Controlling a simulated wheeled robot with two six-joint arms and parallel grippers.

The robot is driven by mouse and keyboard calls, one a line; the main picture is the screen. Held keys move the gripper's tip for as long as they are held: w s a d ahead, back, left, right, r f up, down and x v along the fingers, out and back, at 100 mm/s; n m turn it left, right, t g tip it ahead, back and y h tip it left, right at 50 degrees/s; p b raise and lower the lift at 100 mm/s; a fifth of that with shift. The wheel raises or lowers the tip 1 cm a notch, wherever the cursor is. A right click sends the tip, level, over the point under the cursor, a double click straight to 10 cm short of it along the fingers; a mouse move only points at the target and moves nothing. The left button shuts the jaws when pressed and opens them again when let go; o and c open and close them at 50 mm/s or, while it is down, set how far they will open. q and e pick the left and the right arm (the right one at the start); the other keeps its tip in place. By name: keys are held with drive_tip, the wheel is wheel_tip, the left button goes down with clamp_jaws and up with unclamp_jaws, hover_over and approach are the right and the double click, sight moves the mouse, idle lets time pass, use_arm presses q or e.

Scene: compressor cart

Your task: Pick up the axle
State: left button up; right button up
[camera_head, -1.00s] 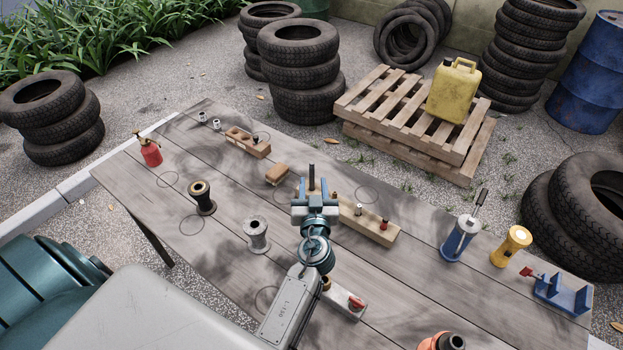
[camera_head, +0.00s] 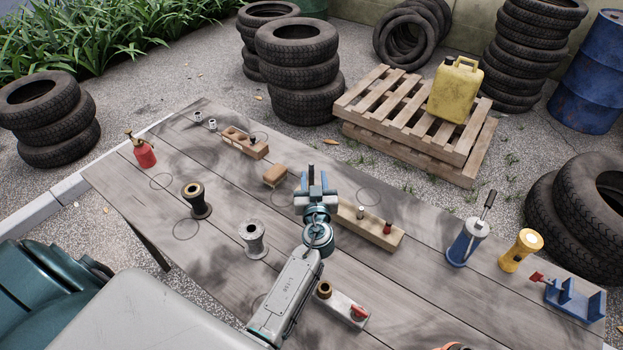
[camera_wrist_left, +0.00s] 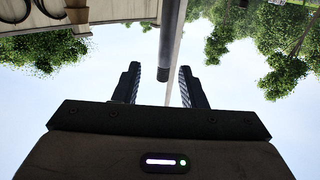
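The axle, a dark upright rod (camera_head: 311,171), shows just beyond my left gripper (camera_head: 314,190) in the head view. In the left wrist view the rod (camera_wrist_left: 172,40) hangs down from the top edge, and its end lies between the tips of my left gripper's fingers (camera_wrist_left: 160,78). Gaps show on both sides, so the gripper is open and not touching it there. The gripper hides the rod's lower part and the left end of the long wooden block (camera_head: 375,230) in the head view. My right gripper is not in view.
On the grey plank table (camera_head: 190,265), a metal spool (camera_head: 253,240) and a dark spool (camera_head: 196,200) stand left of my arm. A small block with a red knob (camera_head: 345,308) lies close to my forearm.

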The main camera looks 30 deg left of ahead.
sight(312, 171)
use_arm(q)
drive_tip(key=p+x, duration=0.1)
drive_tip(key=x, duration=0.2)
drive_tip(key=shift+w+a+r+p, duration=0.15)
drive_tip(key=shift+a+p, duration=0.25)
drive_tip(key=shift+w+a, duration=0.15)
drive_tip(key=shift+w, duration=0.1)
clamp_jaws()
